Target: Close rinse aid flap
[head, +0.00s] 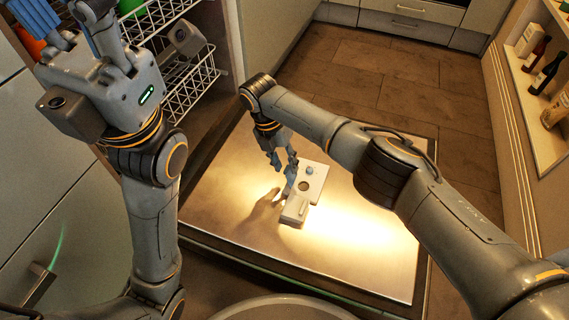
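The rinse aid dispenser (316,183) is a pale unit on the inner face of the open dishwasher door (365,255). It has a round dark opening and a small blue part at its far end. A pale flap-like piece (296,211) lies at its near end. My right gripper (283,168) points down at the dispenser's left edge. Its fingers look empty, but I cannot tell their exact spread or whether they touch the unit. My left gripper (78,42) is raised at the upper left, away from the dispenser, its fingertips partly unclear.
White wire dishwasher racks (190,92) stand behind the door at upper left. A cabinet drawer with a handle (40,284) is at left. Shelves with bottles (546,72) are at right. The tiled floor (385,75) beyond the door is clear.

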